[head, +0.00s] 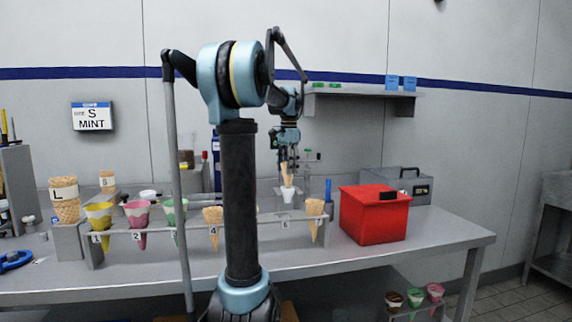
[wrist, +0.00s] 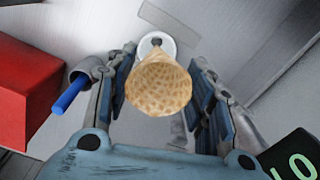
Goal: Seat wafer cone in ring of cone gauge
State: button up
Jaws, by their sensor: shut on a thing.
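My gripper (head: 287,163) is shut on a tan wafer cone (head: 287,174) behind my arm column in the head view. The wrist view shows the cone (wrist: 160,88) between the two finger pads, its wide end towards the camera and its narrow end pointing away. The white ring of the cone gauge (head: 288,195) is directly below the cone in the head view. In the wrist view the ring (wrist: 168,42) shows just past the cone's narrow end, with a dark spot at its middle. I cannot tell whether the tip is inside the ring or just above it.
A rack (head: 262,228) with numbered slots holds several cones in front. A red box (head: 375,216) stands right of the gauge, and a grey case (head: 400,188) behind it. A wall shelf (head: 362,93) hangs above. The bench's right end is clear.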

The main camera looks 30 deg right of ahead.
aim_at(287, 177)
jog(key=shift+f, duration=2.45)
jog(key=o, duration=0.8)
jog(key=shift+r, duration=0.1)
notch_tip(287, 177, up, 12)
jog(key=shift+s+f, duration=0.1)
jog(key=shift+f, duration=0.1)
